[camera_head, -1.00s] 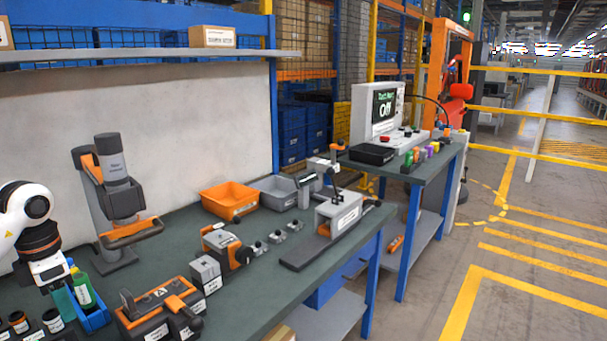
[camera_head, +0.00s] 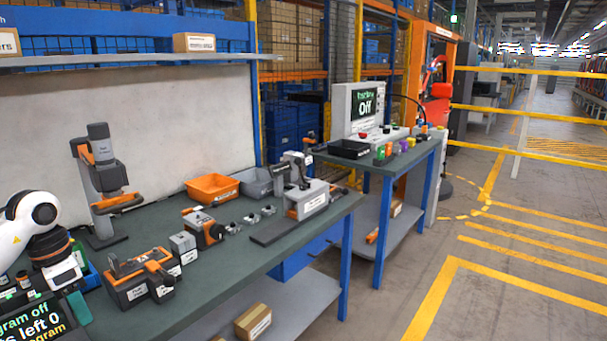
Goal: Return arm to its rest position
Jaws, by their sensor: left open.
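My left arm comes in at the left edge, white with a dark and brown wrist. Its gripper (camera_head: 72,301) points down over the near left part of the workbench (camera_head: 215,285), in front of a blue bin (camera_head: 91,277). A teal finger shows below the white gripper body, and nothing is seen held in it. The gripper covers much of the bin and what stands in it. The right gripper is not in view.
A black and orange case (camera_head: 138,281) lies right of the gripper. A grey and orange scanner-like device (camera_head: 103,180) stands behind. An orange bin (camera_head: 212,187) is farther right. A dark text screen (camera_head: 38,318) fills the lower left corner. The floor at right is free.

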